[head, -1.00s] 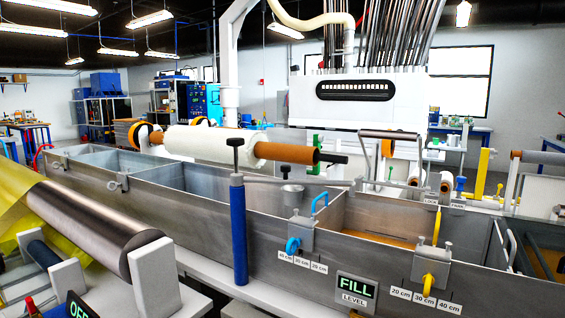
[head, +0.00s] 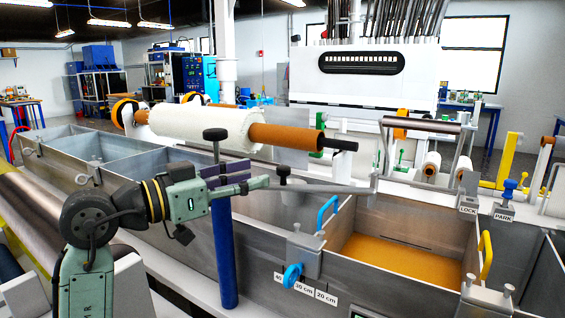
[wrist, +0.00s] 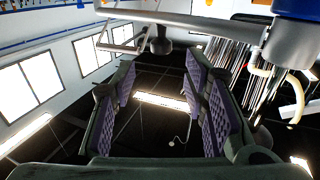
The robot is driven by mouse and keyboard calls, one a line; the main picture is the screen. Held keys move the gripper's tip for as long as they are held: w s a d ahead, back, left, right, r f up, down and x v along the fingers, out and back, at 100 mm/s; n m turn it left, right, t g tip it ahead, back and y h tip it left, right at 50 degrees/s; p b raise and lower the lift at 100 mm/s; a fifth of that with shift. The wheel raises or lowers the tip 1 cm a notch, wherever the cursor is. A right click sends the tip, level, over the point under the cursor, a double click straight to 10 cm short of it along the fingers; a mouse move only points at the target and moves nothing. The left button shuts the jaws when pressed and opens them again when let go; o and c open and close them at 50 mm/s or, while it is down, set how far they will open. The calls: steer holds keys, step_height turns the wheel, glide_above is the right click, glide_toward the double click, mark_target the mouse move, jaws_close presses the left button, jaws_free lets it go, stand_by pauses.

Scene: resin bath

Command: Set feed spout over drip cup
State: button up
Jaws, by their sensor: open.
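A blue post (head: 224,255) stands in front of the trough with a black knob (head: 215,134) on top. A thin grey swing pipe (head: 325,187), which looks like the feed spout, reaches right from the post over the trough. A small dark grey cup-like piece (head: 283,173) shows by the pipe; I cannot tell whether it is the drip cup or part of the spout. My gripper (head: 240,176) is in front of the post's upper part, open and apparently empty. In the wrist view, its purple-padded fingers frame only ceiling, with the pipe (wrist: 200,22) and blue post (wrist: 300,8) beyond.
The metal trough (head: 262,240) has an amber bath (head: 400,258) at right. A white roll (head: 200,122) on a brown core hangs above it. A blue clamp (head: 293,275) and LOCK (head: 467,210) and PARK (head: 503,219) labels sit on the right side.

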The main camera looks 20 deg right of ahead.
mark_target(278, 169)
steer(key=p+x, duration=0.2)
steer(key=x, duration=0.6)
steer(key=shift+w+d, duration=0.15)
steer(key=shift+c, duration=0.6)
jaws_close()
